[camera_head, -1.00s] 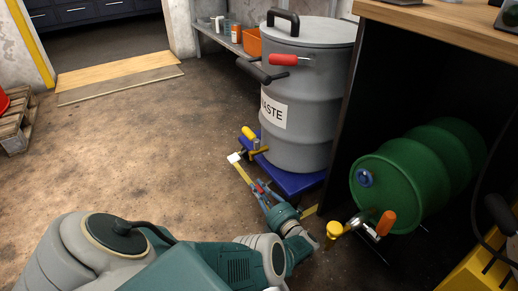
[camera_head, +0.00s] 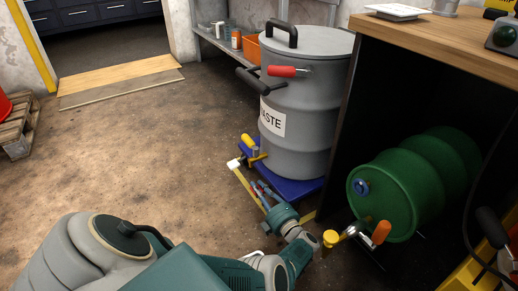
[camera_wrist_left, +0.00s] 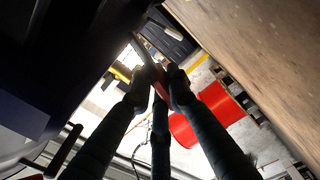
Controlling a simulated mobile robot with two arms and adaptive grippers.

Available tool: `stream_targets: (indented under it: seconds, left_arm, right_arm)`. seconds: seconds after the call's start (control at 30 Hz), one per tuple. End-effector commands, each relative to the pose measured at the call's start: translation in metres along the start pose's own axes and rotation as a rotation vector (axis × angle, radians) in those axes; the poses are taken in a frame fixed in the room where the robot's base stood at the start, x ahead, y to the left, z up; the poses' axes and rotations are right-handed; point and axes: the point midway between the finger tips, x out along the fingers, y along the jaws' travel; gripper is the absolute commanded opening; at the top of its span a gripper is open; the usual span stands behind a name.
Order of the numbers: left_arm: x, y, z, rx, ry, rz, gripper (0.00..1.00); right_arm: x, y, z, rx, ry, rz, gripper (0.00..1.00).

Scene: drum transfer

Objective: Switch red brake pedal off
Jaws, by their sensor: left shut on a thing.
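A grey waste drum (camera_head: 299,100) stands upright on a blue wheeled base (camera_head: 290,188). My left gripper (camera_head: 260,190) is low at the front left edge of this base, just above the floor. In the left wrist view, its fingers (camera_wrist_left: 160,75) are closed on a thin red piece (camera_wrist_left: 160,90), which looks like the red brake pedal. In the head view the pedal is mostly hidden by the fingers, with only a little red showing. A yellow pedal or lever (camera_head: 248,141) sticks out at the base's left corner. My right gripper is not in view.
A green drum (camera_head: 400,190) lies under the wooden workbench (camera_head: 450,40), with an orange-handled tap (camera_head: 381,233) at its front. A shelf with an orange bin (camera_head: 252,48) is behind the waste drum. The floor to the left is clear up to a pallet (camera_head: 18,130).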

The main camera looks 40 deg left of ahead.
Motion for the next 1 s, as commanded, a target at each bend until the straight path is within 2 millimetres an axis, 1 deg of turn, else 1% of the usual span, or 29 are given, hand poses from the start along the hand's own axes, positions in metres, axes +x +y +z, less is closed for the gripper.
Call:
stream_targets:
  seconds: [0.2,0.53,0.57,0.6,0.63,0.67,1.0]
  left_arm:
    - [0.0002,0.0017,-0.0005,0.031,-0.001,0.000,0.00]
    - [0.0004,0.0022,-0.0003,0.034,-0.001,0.001,0.00]
    - [0.0004,0.0023,-0.0003,0.034,-0.001,0.001,0.20]
    - [0.0004,0.0022,-0.0003,0.033,-0.001,0.001,0.27]
    - [0.0004,0.0022,-0.0003,0.033,-0.001,0.001,0.33]
    - [0.0004,0.0022,-0.0003,0.033,-0.001,0.001,0.35]
    - [0.0003,0.0003,-0.0001,0.018,0.000,0.000,0.35]
  right_arm:
    - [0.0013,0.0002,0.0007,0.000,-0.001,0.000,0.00]
    - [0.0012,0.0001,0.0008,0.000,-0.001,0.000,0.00]
    - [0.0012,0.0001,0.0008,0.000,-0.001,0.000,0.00]
    - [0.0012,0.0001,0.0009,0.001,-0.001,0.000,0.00]
    - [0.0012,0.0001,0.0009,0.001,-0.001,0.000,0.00]
    - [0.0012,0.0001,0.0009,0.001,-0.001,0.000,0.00]
    - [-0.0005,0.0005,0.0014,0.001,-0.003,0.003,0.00]
